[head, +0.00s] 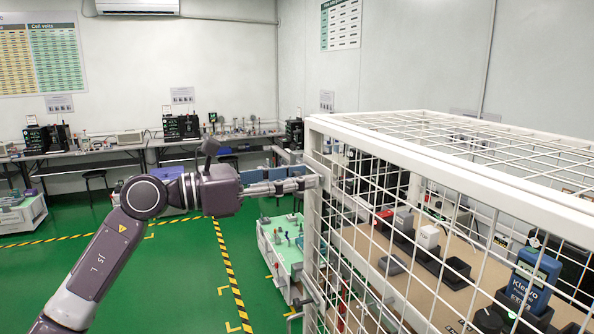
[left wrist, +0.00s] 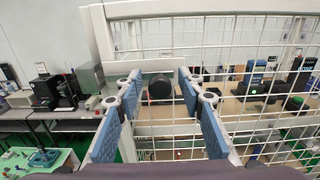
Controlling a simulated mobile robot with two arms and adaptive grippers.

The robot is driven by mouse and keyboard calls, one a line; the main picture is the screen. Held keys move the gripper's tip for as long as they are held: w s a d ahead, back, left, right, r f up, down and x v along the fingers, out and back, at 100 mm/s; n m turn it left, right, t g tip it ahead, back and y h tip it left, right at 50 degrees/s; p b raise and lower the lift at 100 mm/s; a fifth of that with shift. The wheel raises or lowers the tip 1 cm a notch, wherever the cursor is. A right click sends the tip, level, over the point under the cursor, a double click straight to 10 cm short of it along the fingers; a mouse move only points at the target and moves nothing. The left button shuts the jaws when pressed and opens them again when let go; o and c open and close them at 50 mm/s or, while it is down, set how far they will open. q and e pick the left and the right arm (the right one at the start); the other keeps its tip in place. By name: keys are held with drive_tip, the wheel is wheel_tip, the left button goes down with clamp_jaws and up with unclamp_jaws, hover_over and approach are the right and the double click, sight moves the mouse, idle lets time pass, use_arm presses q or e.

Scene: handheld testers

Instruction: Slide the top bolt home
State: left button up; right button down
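The white wire-mesh cage (head: 365,150) stands at the right in the head view. The top bolt's round black knob (left wrist: 160,88) shows in the left wrist view in front of the cage's pale frame. My left gripper (head: 298,184) reaches in from the left at the cage's near upper corner post. In the left wrist view its two blue-padded fingers (left wrist: 158,100) are spread, one on each side of the knob, with gaps visible. The bolt's rod is mostly hidden behind the fingers in the head view. My right gripper is not in view.
Inside the cage is a tan bench (head: 440,300) with handheld testers, among them a blue one (head: 533,283). A lower handle (head: 306,292) shows on the cage post. A green-topped cart (head: 283,245) stands behind the arm. Green floor at left is open.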

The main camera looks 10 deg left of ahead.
use_arm(q)
drive_tip(key=shift+c, duration=0.6)
drive_tip(key=c, duration=0.7)
clamp_jaws()
drive_tip(key=w+a, duration=0.1)
drive_tip(key=w+a+b, duration=0.1)
drive_tip(key=w, duration=0.1)
drive_tip(key=w+a, duration=0.1)
drive_tip(key=shift+w+r, duration=0.15)
drive_tip(key=shift+w, duration=0.05)
